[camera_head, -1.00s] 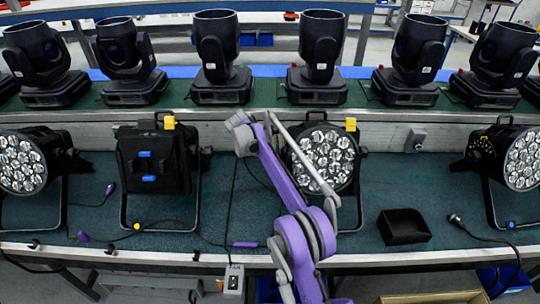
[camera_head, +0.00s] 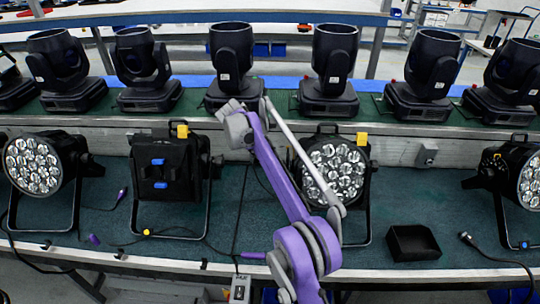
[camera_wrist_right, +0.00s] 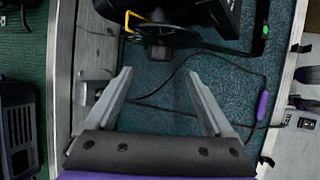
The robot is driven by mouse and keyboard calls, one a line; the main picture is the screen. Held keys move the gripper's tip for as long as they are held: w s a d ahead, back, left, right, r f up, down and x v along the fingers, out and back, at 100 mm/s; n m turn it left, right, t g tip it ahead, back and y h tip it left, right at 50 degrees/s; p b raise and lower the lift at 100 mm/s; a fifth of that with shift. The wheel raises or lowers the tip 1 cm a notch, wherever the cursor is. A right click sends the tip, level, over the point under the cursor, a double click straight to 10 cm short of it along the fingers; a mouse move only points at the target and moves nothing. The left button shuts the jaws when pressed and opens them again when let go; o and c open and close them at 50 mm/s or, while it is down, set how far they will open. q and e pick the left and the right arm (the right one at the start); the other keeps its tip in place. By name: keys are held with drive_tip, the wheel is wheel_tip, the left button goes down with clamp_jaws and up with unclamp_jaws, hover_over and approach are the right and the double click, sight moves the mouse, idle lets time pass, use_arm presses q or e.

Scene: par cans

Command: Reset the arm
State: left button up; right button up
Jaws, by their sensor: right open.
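My right arm (camera_head: 285,185), purple and grey, rises from the bottom middle in the head view and crosses in front of a par can (camera_head: 352,170). Its upper end is left of that can, near the back ledge; I cannot make out the fingers there. In the right wrist view my right gripper (camera_wrist_right: 158,72) is open, its two grey fingers spread with nothing between them. They are over the dark green mat (camera_wrist_right: 165,110), with a black fixture with a yellow part (camera_wrist_right: 132,20) beyond the tips. My left gripper is not in view.
More par cans (camera_head: 35,165) stand along the bench, beside a black fixture seen from behind (camera_head: 165,168). Several moving heads (camera_head: 232,65) line the shelf behind. A cable with a purple connector (camera_wrist_right: 262,105) lies right of the gripper.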

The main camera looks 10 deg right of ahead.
idle(0.3)
drive_tip(key=s+d+r+m+y, duration=0.1)
drive_tip(key=s+r+m, duration=0.15)
drive_tip(key=s, duration=0.45)
drive_tip(key=s+d+r+m+t+y, duration=0.1)
drive_tip(key=s+m, duration=0.2)
drive_tip(key=s, duration=0.4)
drive_tip(key=s+d+r+m+y, duration=0.1)
drive_tip(key=s+r+m+y, duration=0.1)
drive_tip(key=s, duration=0.5)
drive_tip(key=s+f+m+t+y, duration=0.1)
drive_tip(key=s+f+m, duration=0.2)
drive_tip(key=s+f, duration=0.3)
drive_tip(key=s+a+f+m+t+y, duration=0.1)
drive_tip(key=s+f+m, duration=0.3)
drive_tip(key=s, duration=1.2)
wheel_tip(320, 180, down, 2)
drive_tip(key=shift+s+f, duration=0.1)
drive_tip(key=shift+s, duration=0.25)
drive_tip(key=shift+a, duration=0.1)
